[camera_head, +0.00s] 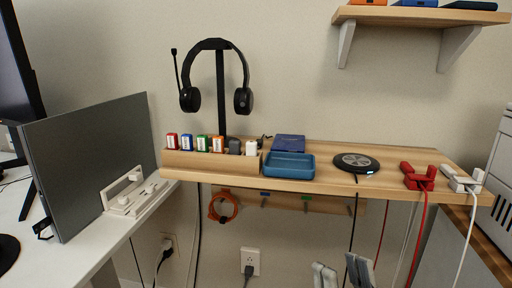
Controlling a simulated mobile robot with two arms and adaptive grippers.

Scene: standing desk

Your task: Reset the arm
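My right gripper (343,274) shows at the bottom edge of the head view, right of the middle. Only its two grey fingertips are visible. They stand apart with nothing between them. The fingertips are low in the picture, below the front edge of the wooden desk shelf (300,185), and touch nothing that I can see. The rest of my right arm is out of the picture. My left gripper does not show.
The shelf holds a headset (243,100) on a stand, a blue tray (289,165), a round black pad (356,163), and red (419,176) and white (462,179) cabled holders. Cables hang near the gripper. A monitor (90,155) stands at left; a wall shelf (420,15) is upper right.

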